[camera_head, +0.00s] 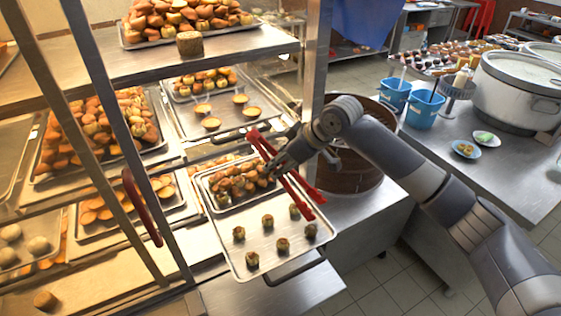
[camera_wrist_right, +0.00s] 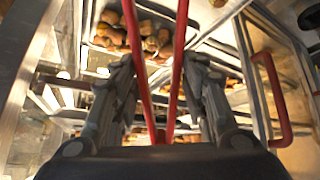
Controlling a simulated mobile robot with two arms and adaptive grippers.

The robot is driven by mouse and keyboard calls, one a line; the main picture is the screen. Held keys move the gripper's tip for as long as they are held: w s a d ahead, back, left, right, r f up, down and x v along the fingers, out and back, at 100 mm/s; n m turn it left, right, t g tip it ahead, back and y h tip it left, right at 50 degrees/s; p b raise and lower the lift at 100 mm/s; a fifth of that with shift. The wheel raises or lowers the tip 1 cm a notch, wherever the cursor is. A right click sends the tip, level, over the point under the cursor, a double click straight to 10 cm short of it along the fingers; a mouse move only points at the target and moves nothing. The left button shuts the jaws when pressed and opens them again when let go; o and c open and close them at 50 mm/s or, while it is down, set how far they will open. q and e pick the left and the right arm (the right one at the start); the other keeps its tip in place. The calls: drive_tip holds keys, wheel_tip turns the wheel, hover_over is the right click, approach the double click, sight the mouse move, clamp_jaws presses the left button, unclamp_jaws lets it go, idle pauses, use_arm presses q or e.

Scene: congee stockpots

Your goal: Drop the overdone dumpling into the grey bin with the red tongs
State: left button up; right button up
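My right gripper (camera_head: 284,164) comes in from the right and is closed around the red tongs (camera_head: 303,196). In the wrist view its fingers (camera_wrist_right: 160,85) flank the two red tong arms (camera_wrist_right: 137,65), which are apart at the far end. The tongs reach over a metal tray (camera_head: 243,272) pulled partly out of the rack. Several small brown dumpling-like pieces (camera_head: 268,221) stand spaced on this tray; I cannot tell which one is overdone. No dumpling is visibly held in the tongs. I cannot make out a grey bin. My left gripper is not in view.
The metal rack post (camera_head: 314,50) and shelves (camera_head: 215,52) surround the tray, with food-filled trays above and left. A brown round container (camera_head: 352,170) stands behind my right forearm. Blue buckets (camera_head: 424,108) and a big pot (camera_head: 515,92) stand on the right counter.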

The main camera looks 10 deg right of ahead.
wheel_tip(320, 180, down, 9)
drive_tip(key=b, duration=0.7)
drive_tip(key=shift+f, duration=0.15)
drive_tip(key=shift+c, duration=0.3)
clamp_jaws()
wheel_tip(320, 180, up, 12)
drive_tip(key=p, duration=1.2)
